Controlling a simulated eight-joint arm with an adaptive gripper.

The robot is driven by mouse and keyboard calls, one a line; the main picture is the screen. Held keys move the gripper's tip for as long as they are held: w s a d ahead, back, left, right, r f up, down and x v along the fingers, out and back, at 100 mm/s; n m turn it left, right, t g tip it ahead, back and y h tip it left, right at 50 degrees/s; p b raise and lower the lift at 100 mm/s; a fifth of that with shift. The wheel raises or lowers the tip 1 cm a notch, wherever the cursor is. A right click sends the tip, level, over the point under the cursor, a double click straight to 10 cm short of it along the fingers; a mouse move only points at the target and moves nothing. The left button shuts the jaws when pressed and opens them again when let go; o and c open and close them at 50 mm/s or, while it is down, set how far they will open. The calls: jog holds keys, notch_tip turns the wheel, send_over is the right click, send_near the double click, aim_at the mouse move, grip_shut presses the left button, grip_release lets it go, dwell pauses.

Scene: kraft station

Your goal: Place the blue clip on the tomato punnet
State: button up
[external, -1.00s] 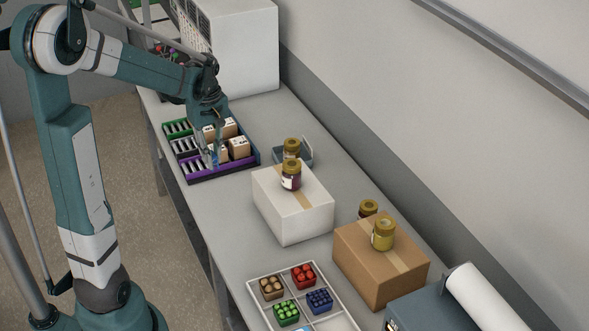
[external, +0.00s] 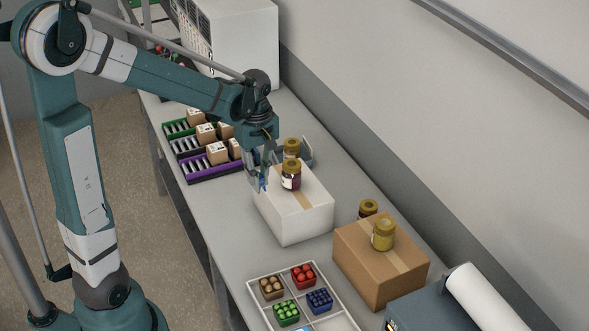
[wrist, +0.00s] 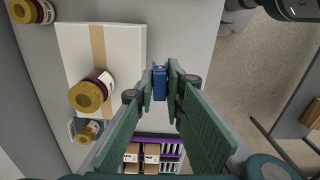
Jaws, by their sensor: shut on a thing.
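My gripper (external: 257,180) is shut on the blue clip (wrist: 159,83), which shows between the fingertips in the wrist view. In the external view the clip (external: 262,184) is a small blue spot at the fingertips, beside the left edge of the white box. The tomato punnet (external: 303,276), filled with red fruit, sits in a compartment of the white divided tray (external: 338,297) at the front. My gripper is well behind and above it. The punnet is not in the wrist view.
A white box (external: 301,222) bears a dark jar with a gold lid (external: 291,176). A brown carton (external: 372,278) bears a yellow jar (external: 383,236). Punnets of brown (external: 271,288), green (external: 286,313) and blue (external: 319,301) produce share the tray. An organiser with small boxes (external: 216,174) stands behind.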

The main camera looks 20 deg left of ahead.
jog(key=s+d, duration=0.6)
jog(key=d, duration=0.4)
jog(key=p, duration=0.1)
send_over(304, 272)
jog(key=shift+m, duration=0.4)
jog(key=shift+f, duration=2.5)
jog(key=shift+f, duration=0.1)
jog(key=shift+f, duration=2.85)
jog(key=shift+f, duration=0.1)
jog(key=shift+f, duration=1.95)
